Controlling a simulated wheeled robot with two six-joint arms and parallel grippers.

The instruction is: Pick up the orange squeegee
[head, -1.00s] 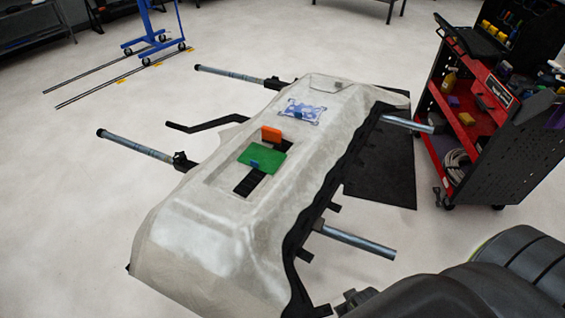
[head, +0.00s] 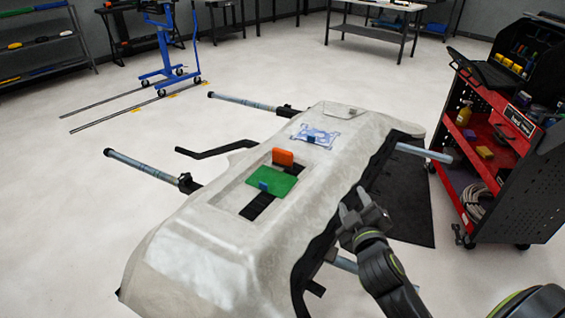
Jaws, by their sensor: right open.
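The orange squeegee (head: 283,157) stands in the shallow recess on top of the wrapped bumper (head: 200,250), just behind a green squeegee (head: 272,182) with a small blue piece on its near edge. My right gripper (head: 357,205) is open and empty. It is by the bumper's dark right edge, to the right of and nearer than the orange squeegee, and clearly apart from it. My left gripper is out of view.
A blue-and-white patterned packet (head: 316,136) lies on the bumper behind the squeegees. Metal stand bars (head: 242,103) stick out on both sides. A red and black tool cart (head: 490,150) stands at the right. The floor around is mostly clear.

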